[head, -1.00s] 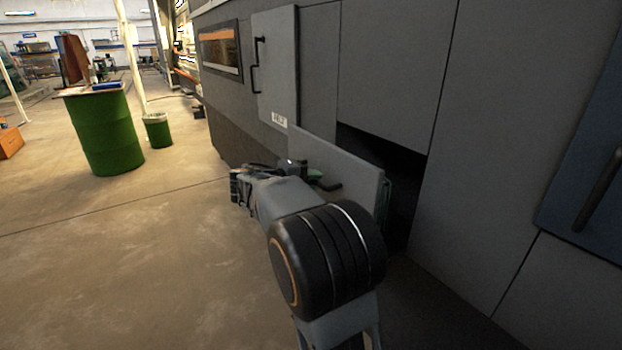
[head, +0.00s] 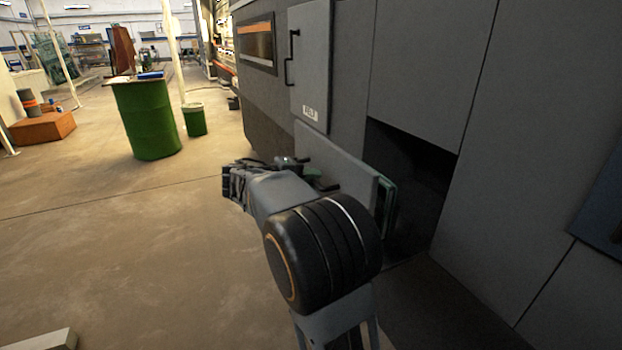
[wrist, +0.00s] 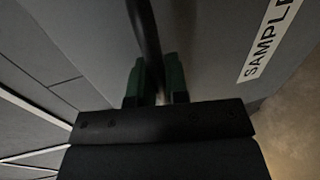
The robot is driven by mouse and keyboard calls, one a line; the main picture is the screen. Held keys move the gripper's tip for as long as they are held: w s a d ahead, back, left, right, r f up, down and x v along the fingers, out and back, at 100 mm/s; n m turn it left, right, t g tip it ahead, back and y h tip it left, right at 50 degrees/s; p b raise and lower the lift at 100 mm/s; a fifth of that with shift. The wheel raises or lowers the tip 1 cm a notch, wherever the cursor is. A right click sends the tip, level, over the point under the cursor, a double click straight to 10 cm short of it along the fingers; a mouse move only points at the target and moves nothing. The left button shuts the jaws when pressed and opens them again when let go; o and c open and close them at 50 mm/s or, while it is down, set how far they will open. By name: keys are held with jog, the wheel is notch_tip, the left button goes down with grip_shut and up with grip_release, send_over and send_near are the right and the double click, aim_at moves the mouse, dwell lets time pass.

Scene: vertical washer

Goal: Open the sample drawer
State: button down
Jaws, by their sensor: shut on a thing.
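The sample drawer (head: 340,158) stands out from the grey machine, with a dark opening behind its front panel. A white SAMPLE label (wrist: 268,42) shows on the panel in the wrist view. My gripper (wrist: 157,82) has its green fingers on either side of the dark bar handle (wrist: 145,30) and is shut on it. In the head view my gripper (head: 318,181) is at the outer face of the drawer, partly hidden by my arm. The inside of the drawer is mostly hidden behind its front.
A blue panel (head: 600,205) is at the right. A green barrel (head: 147,120) and a green bin (head: 195,120) stand farther back. The floor at left is largely clear.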

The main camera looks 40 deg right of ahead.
jog(key=c, duration=1.1)
grip_release()
jog(key=shift+c, duration=0.2)
jog(key=p+v, duration=0.2)
jog(key=v, duration=1.2)
jog(key=shift+f, duration=0.1)
